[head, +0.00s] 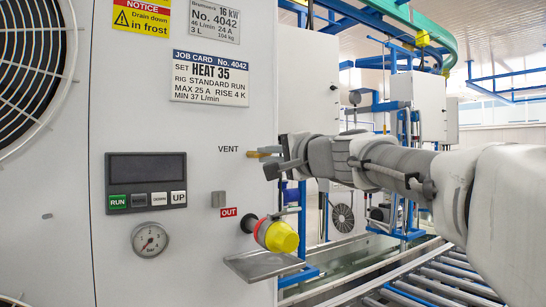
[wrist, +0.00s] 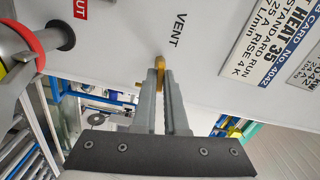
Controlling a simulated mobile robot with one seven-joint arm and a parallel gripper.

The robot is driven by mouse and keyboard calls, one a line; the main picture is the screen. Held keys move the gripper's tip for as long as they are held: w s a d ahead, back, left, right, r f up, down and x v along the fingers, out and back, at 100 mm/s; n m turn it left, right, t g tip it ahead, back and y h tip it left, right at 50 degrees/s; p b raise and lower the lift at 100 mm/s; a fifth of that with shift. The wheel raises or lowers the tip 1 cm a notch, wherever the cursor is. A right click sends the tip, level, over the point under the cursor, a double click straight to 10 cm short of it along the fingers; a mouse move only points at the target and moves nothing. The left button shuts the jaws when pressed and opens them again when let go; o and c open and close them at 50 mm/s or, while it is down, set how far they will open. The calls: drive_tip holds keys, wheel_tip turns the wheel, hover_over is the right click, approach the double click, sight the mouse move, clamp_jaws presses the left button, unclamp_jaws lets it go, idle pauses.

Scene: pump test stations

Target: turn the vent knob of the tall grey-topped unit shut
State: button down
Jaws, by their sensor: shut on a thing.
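The unit (head: 230,80) is a large pale panel filling the left of the head view; its top is out of view. The brass vent knob (head: 262,153) sits at its right side, beside the printed word VENT. In the wrist view the vent knob (wrist: 159,62) shows as a brass piece between my fingertips. My gripper (head: 273,160) reaches in from the right and is shut on the knob; in the wrist view my gripper (wrist: 160,78) has its two grey fingers on either side of it. The fingers hide part of the knob, and I cannot tell how far it is turned.
Below the knob, a red-ringed OUT port with a yellow cap (head: 283,238) sticks out above a metal tray (head: 262,264). A control panel (head: 147,182), a pressure gauge (head: 150,239) and a job card (head: 216,78) are on the unit. A roller conveyor (head: 440,280) lies at lower right.

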drive_tip(key=shift+m, duration=0.9)
drive_tip(key=c, duration=1)
unclamp_jaws()
drive_tip(key=shift+o, duration=0.2)
drive_tip(key=b+v, duration=0.1)
drive_tip(key=v, duration=1.6)
drive_tip(key=shift+s+d, duration=0.2)
